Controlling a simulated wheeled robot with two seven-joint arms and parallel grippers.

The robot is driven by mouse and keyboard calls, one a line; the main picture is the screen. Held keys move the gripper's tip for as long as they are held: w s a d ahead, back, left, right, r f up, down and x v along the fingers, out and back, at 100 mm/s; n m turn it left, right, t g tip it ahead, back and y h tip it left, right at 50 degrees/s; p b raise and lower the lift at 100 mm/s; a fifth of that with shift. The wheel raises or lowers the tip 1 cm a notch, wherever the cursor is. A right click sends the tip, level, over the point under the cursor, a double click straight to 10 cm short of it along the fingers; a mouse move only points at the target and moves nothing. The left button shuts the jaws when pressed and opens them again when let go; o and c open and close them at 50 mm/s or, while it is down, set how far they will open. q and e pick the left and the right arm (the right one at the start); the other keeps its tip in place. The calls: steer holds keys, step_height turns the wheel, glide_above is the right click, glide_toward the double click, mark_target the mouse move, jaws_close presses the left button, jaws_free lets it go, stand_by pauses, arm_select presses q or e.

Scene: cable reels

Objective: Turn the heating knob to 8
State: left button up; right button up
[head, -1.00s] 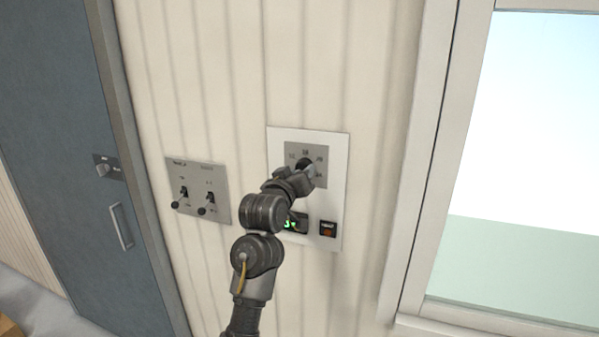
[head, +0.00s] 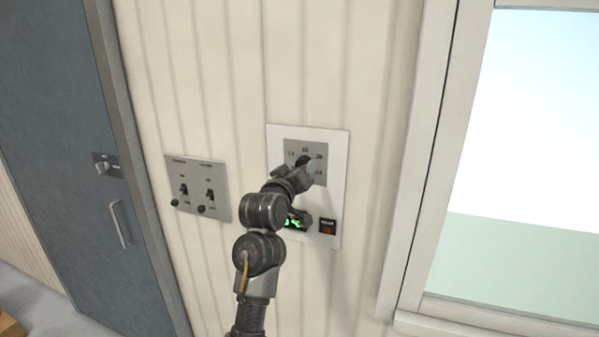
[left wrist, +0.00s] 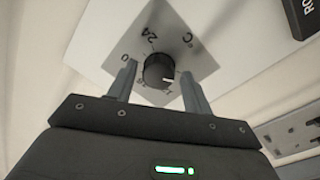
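The heating knob (left wrist: 157,68) is dark and round with a white mark on its rim, on a grey square plate (left wrist: 190,62) printed with "24" and "°C". In the head view the knob (head: 303,160) is partly hidden by my left gripper (head: 308,168). In the left wrist view the fingers of my left gripper (left wrist: 157,74) stand on either side of the knob, with a narrow gap showing at each side, so it looks open. A green-lit display (head: 292,223) below the knob is partly covered by my arm, and its reading is unclear. My right gripper is not in view.
A white panel (head: 337,150) carries the knob, the display and a small dark button (head: 327,226). A grey panel with two lever switches (head: 220,180) is to its left. A blue-grey door (head: 60,130) is further left, and a window (head: 520,130) is at the right.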

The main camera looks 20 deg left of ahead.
arm_select(q)
steer(key=shift+o, duration=0.6)
steer(key=s+a+b, duration=0.1)
steer(key=s+b, duration=0.1)
steer(key=s, duration=0.9)
steer(key=shift+w+f, duration=0.1)
